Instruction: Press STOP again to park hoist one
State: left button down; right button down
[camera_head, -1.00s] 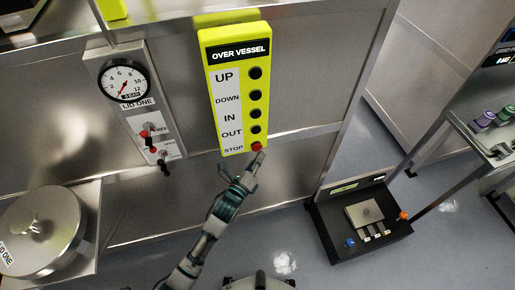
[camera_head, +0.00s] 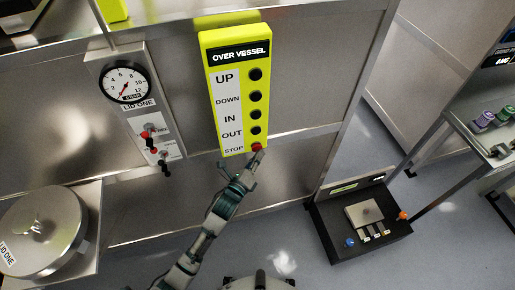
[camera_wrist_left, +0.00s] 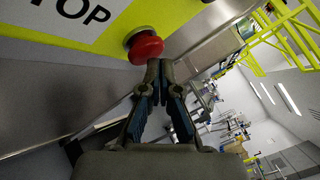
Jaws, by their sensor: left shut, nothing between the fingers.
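The yellow hoist pendant (camera_head: 235,90), headed OVER VESSEL, hangs upright on the steel panel. It has black buttons for UP, DOWN, IN and OUT, and a red STOP button (camera_head: 257,147) at its bottom. My left gripper (camera_head: 259,158) is shut and empty, its fingertips just below the STOP button. In the left wrist view the red STOP button (camera_wrist_left: 145,47) shows large, with the closed fingertips (camera_wrist_left: 159,64) right beside its lower right edge. I cannot tell whether they touch. My right gripper is not in view.
A LID ONE panel with a gauge (camera_head: 125,82) and small levers (camera_head: 152,139) is left of the pendant. A round steel lid (camera_head: 38,230) lies at lower left. A black scale-like unit (camera_head: 360,225) stands at right, beside a steel cart (camera_head: 475,135). Bare floor lies between.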

pick_arm(q)
jog(key=shift+w+a, duration=0.1)
jog(key=shift+w, duration=0.35)
dwell(0.6)
jog(key=shift+s, duration=0.15)
dwell(0.3)
jog(key=shift+s+d+p, duration=0.25)
jog(key=shift+s+p, duration=0.2)
jog(key=shift+s, duration=0.25)
jog(key=shift+s+d+p, duration=0.25)
jog(key=shift+s, duration=0.55)
jog(key=shift+s+d+p, duration=0.25)
jog(key=shift+s+d, duration=0.05)
jog(key=shift+s, duration=0.5)
jog(key=shift+s+d+p, duration=0.25)
jog(key=shift+s, duration=0.55)
